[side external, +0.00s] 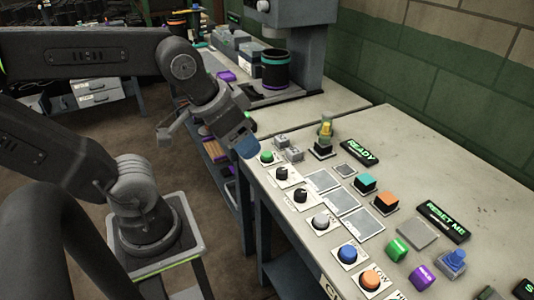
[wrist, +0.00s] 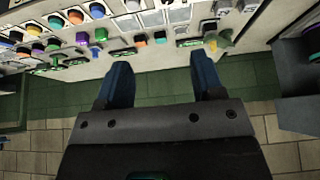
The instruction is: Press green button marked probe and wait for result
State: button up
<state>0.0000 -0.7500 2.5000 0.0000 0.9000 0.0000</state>
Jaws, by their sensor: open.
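A green button (side external: 267,157) on a pale label plate sits at the near corner of the light bench panel in the side view. The label's words are too small to read. My gripper (side external: 247,147) has blue fingertips and points down just left of the green button, seemingly above its level. I cannot tell the exact gap. In the wrist view my gripper (wrist: 160,72) is open, its two blue fingers well apart with nothing between them. I cannot pick out this green button in the wrist view. A lit display (side external: 359,151) reads READY.
Black knobs (side external: 301,195), a white button (side external: 322,221), a blue button (side external: 348,253) and an orange one (side external: 370,279) line the front edge. A yellow-topped part (side external: 325,128) stands behind. A RESET ME display (side external: 442,220) is at right. A grey machine (side external: 296,45) stands at the back.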

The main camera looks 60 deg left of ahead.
grip_shut()
dwell(0.3)
dwell(1.2)
